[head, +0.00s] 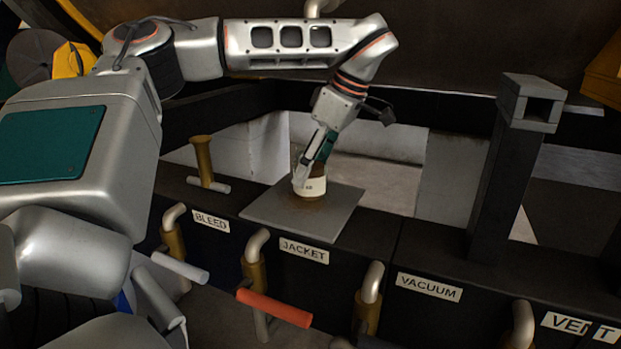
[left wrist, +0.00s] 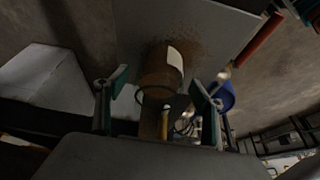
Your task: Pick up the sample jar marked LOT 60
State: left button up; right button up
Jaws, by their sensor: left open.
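The sample jar (head: 310,188) is brown with a pale label and stands upright on a grey square plate (head: 345,214). The label's small print appears to end in 60; the rest is too small to read. My left gripper (head: 312,170) reaches down to the jar from above, with one finger in front of the jar's upper left. In the left wrist view the jar (left wrist: 158,72) lies between and beyond the open fingers (left wrist: 160,88), with a gap visible beside it. Whether either finger touches it I cannot tell. My right gripper is out of view.
A dark ledge carries labels BLEED (head: 211,221), JACKET (head: 304,250), VACUUM (head: 429,288) and VENT. Pipe handles stand along its front, one with a red grip (head: 274,308). A brass post (head: 203,160) stands left of the plate, a dark column (head: 505,170) to the right.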

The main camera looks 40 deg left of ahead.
pick_arm(q)
jog(key=shift+x, duration=0.9)
jog(key=shift+c, duration=0.4)
jog(key=c, duration=1.2)
jog(key=shift+r, duration=0.1)
jog(key=shift+c, duration=0.2)
